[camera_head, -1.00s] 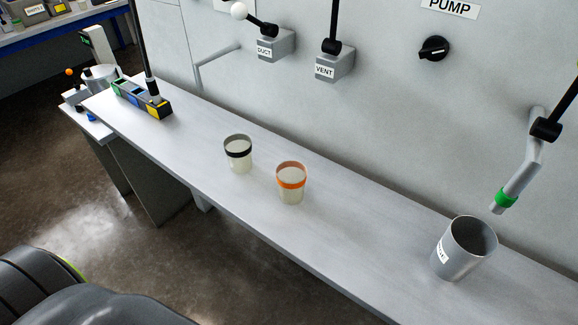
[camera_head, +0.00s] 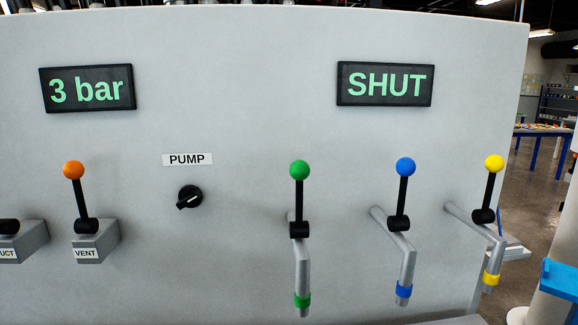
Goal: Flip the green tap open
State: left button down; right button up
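The green tap (camera_head: 302,262) is on the grey panel, right of centre in the head view. Its black lever stands upright with a green ball knob (camera_head: 299,170) on top. Its spout points down and has a green band (camera_head: 302,300) near the end. A dark display (camera_head: 385,84) up and to the right reads "SHUT" in green letters. Neither of my grippers shows in the head view.
A blue-knobbed tap (camera_head: 405,245) and a yellow-knobbed tap (camera_head: 490,225) are to the right, levers up. To the left are a PUMP knob (camera_head: 189,197), an orange-knobbed VENT lever (camera_head: 77,200) and a "3 bar" display (camera_head: 87,89).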

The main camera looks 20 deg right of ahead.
aim_at(299, 170)
jog(key=i+j+z, duration=0.25)
jog(key=j, duration=0.75)
jog(key=j+z, duration=0.3)
jog(key=j, duration=0.7)
jog(key=k, duration=0.05)
